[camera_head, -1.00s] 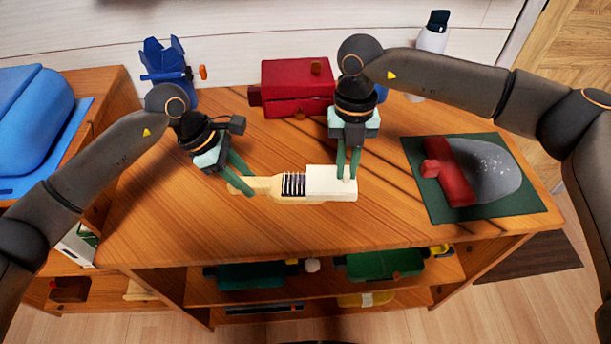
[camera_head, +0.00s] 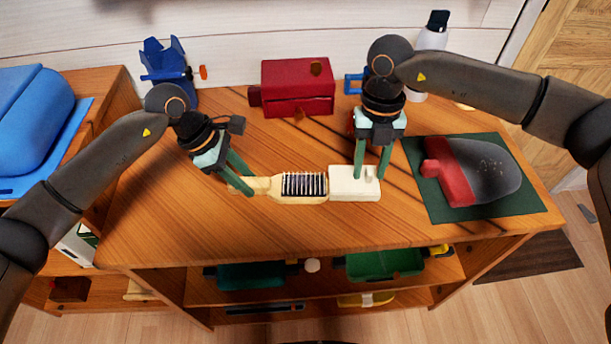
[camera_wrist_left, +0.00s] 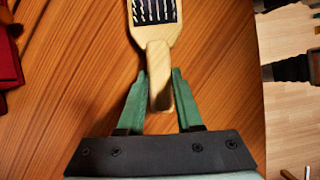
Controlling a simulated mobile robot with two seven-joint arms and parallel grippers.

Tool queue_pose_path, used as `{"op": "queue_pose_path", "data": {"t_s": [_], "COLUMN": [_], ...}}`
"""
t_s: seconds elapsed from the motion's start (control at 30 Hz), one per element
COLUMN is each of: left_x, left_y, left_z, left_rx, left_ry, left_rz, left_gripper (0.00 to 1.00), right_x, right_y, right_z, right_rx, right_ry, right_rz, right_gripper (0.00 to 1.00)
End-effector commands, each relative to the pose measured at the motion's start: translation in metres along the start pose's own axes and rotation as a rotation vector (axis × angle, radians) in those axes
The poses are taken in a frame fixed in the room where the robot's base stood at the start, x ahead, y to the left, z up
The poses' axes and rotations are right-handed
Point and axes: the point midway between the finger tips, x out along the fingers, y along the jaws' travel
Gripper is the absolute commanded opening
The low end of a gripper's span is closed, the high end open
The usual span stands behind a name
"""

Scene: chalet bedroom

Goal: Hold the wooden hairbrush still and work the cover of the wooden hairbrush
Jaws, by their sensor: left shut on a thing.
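The wooden hairbrush (camera_head: 262,185) lies on the wooden table, handle to the left, its dark bristle pad showing. In the left wrist view the pale handle (camera_wrist_left: 158,65) runs between the fingers. The cream cover (camera_head: 345,190) sits at the right end of the brush head, nearly all clear of the bristles; I cannot tell whether it still touches the head. A small knob (camera_head: 371,171) stands on it. My left gripper (camera_head: 241,181) is shut on the handle. My right gripper (camera_head: 370,177) points down over the cover, its fingers apart on either side of the knob.
A red box (camera_head: 297,88) and a blue object (camera_head: 166,68) stand at the back. A red and grey object (camera_head: 480,170) lies on a green mat (camera_head: 520,200) at the right. The table front is clear. Shelves below hold several items.

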Motion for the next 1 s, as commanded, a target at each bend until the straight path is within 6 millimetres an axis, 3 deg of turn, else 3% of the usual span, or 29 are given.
{"op": "queue_pose_path", "data": {"t_s": [0.3, 0.7, 1.0], "left_x": [0.000, 0.001, 0.001], "left_y": [0.000, 0.000, 0.000], "left_z": [-0.001, -0.001, 0.000], "left_rx": [-0.001, 0.000, 0.000], "left_ry": [0.002, 0.001, 0.001], "left_rz": [-0.001, -0.001, -0.001], "left_gripper": [0.00, 0.00, 0.00], "right_x": [-0.002, -0.054, -0.060], "right_y": [0.001, 0.001, 0.001], "right_z": [0.000, 0.000, 0.000], "right_rx": [0.000, 0.001, 0.000], "right_ry": [0.000, -0.001, 0.000], "right_rz": [0.001, 0.000, 0.001], "right_gripper": [0.47, 0.47, 0.47]}}
